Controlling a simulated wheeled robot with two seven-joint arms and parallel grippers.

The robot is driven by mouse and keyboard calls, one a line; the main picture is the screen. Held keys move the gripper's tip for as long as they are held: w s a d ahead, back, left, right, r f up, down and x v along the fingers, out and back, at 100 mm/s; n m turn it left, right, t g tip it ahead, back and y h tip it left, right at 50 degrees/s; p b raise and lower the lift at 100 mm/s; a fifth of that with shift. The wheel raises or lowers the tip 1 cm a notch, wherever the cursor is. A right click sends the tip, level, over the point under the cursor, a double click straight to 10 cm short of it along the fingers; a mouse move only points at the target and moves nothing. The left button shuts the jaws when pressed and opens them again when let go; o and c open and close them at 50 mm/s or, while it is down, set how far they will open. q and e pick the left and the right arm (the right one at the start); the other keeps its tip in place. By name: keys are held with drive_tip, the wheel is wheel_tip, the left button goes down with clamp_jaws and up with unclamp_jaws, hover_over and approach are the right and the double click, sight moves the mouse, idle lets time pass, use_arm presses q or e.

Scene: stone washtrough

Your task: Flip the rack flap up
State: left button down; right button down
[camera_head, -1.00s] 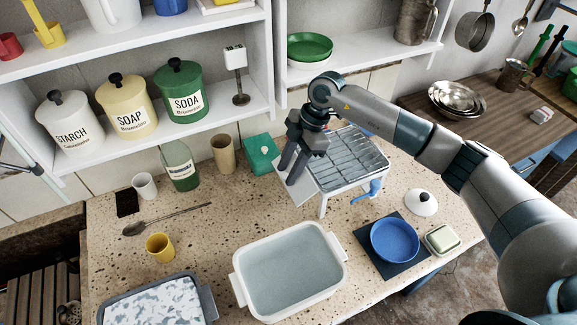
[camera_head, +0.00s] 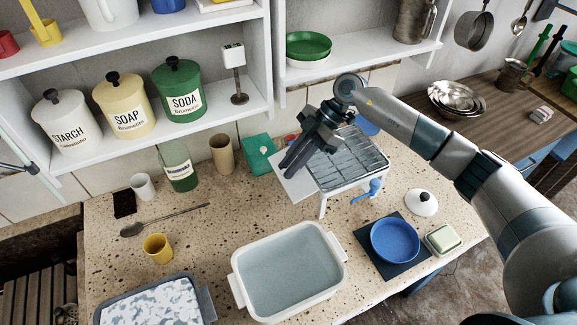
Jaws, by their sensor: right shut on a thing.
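The wire drying rack (camera_head: 352,165) stands on the speckled stone counter, on white legs. Its flat white flap (camera_head: 296,188) sticks out from the rack's left side and looks close to level. My right gripper (camera_head: 288,170) reaches in from the right over the rack, with its fingers pointing down and left. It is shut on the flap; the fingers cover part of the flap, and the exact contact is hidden. A blue lever (camera_head: 374,188) is at the rack's front right. My left gripper is not in view.
A green box (camera_head: 259,150), a tan cup (camera_head: 221,154) and a green bottle (camera_head: 179,168) stand left of the flap. A white basin (camera_head: 288,272) is in front, and a blue bowl (camera_head: 394,240) is at front right. The shelf (camera_head: 160,130) is behind.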

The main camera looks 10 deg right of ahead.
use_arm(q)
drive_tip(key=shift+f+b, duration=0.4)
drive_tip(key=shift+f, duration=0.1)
use_arm(e)
drive_tip(key=shift+w+d+r+g+y, duration=0.15)
drive_tip(key=shift+d+r+y, duration=0.15)
drive_tip(key=shift+y, duration=0.5)
drive_tip(key=shift+w+d+r+g+y, duration=0.1)
drive_tip(key=shift+d+r+g+y, duration=0.2)
drive_tip(key=shift+y, duration=0.5)
drive_tip(key=shift+a+r, duration=0.1)
drive_tip(key=c, duration=1.7)
unclamp_jaws()
drive_tip(key=shift+o, duration=0.2)
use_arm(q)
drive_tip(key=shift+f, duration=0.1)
